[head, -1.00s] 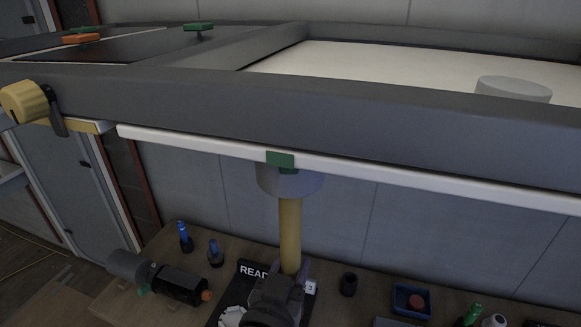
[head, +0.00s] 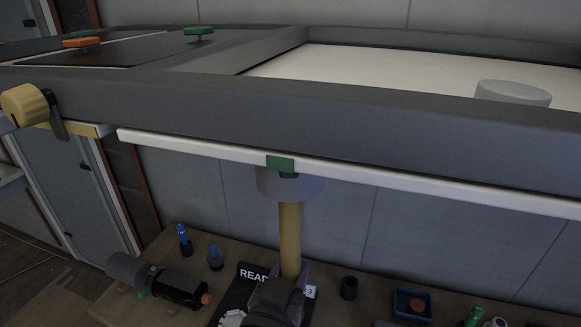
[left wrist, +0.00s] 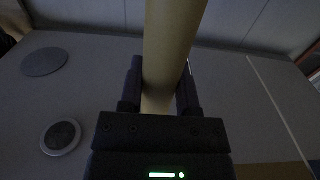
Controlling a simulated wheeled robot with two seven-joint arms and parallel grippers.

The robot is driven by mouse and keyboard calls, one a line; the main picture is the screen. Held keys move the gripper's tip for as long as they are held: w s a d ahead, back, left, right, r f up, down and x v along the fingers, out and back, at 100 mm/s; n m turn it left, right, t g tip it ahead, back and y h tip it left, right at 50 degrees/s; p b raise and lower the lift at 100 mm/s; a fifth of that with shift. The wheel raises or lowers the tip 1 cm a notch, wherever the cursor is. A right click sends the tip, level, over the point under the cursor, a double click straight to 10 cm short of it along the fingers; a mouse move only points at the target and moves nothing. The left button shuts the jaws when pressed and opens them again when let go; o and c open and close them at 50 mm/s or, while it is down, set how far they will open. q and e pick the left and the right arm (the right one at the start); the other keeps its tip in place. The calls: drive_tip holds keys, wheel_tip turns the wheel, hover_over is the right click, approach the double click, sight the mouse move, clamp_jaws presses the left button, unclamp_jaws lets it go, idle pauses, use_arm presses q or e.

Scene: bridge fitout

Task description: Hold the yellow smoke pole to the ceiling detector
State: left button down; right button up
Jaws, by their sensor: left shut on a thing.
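The yellow smoke pole (head: 290,238) stands near upright in the middle of the head view, with a grey cup (head: 275,185) on its top. The cup's upper rim is partly hidden behind a white rail and a green clip (head: 280,163). My left gripper (head: 288,276) is shut on the pole low down. In the left wrist view the gripper (left wrist: 160,88) has a finger on each side of the pole (left wrist: 168,45), whose top runs out of frame. A round ringed fitting (left wrist: 60,137) on the ceiling surface may be the detector; it is apart from the pole there. My right gripper is out of view.
A thick grey frame (head: 330,110) and the white rail (head: 430,182) cross above the bench. A grey cylinder (head: 513,93) sits above the white panel. The bench below holds a black tool (head: 178,287), blue bottles (head: 185,240) and a blue tray (head: 412,303).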

use_arm(q)
wheel_tip(320, 180, down, 7)
drive_tip(key=b, duration=0.5)
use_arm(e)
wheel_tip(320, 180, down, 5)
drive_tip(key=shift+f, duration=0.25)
